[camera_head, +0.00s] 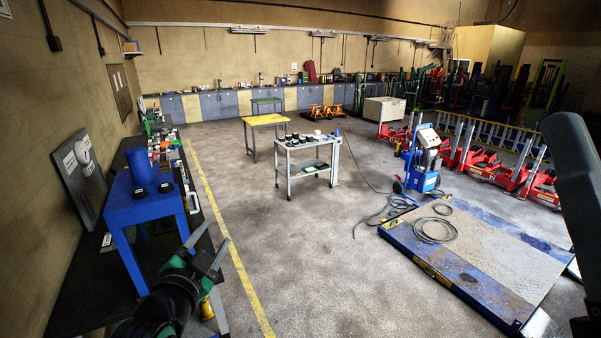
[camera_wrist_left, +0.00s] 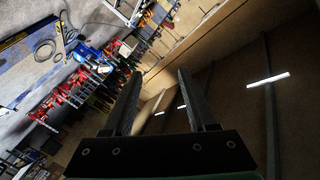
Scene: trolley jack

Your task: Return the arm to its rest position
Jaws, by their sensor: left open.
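My left gripper (camera_head: 218,233) shows at the lower left of the head view, at the end of my black and green arm. Its two fingers point up and away, spread apart, with nothing between them. In the left wrist view the same gripper (camera_wrist_left: 158,73) has its dark fingers wide apart and empty. It is in free air, right of the blue table (camera_head: 134,208) in the picture, and touches nothing that I can see. A dark part of my other arm shows at the right edge; its gripper is not visible.
A grey trolley (camera_head: 307,150) and a yellow-topped table (camera_head: 266,121) stand mid-floor. A blue-framed platform (camera_head: 478,258) with hoses lies at right, by a blue machine (camera_head: 424,160). Red jacks (camera_head: 492,168) line the right side.

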